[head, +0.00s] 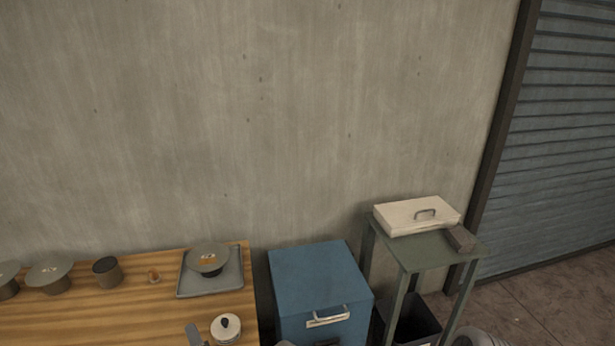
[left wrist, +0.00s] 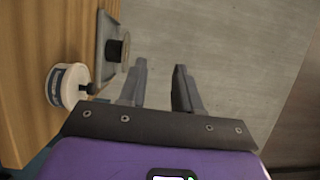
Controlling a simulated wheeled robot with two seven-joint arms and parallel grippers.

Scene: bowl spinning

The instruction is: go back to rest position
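My left gripper (head: 195,335) shows only as a grey fingertip at the bottom edge of the head view, just left of the white lidded jar (head: 226,328). In the left wrist view its two grey fingers (left wrist: 160,66) stand apart with an empty gap between them, and bare wall shows behind. The jar (left wrist: 68,87), white with a dark knob, is left of the fingers there and looks apart from them. The grey tray (left wrist: 108,38) with a dark round bowl (left wrist: 120,48) is above it. I cannot make out my right gripper in either view.
The wooden table (head: 130,310) carries bowls, a cup (head: 108,272) and a tray (head: 235,285) with a bowl (head: 208,260). Right of it stand a blue cabinet (head: 318,275), a green stand (head: 430,253) with a white box (head: 410,218), and a dark bin (head: 418,322). Floor is free at far right.

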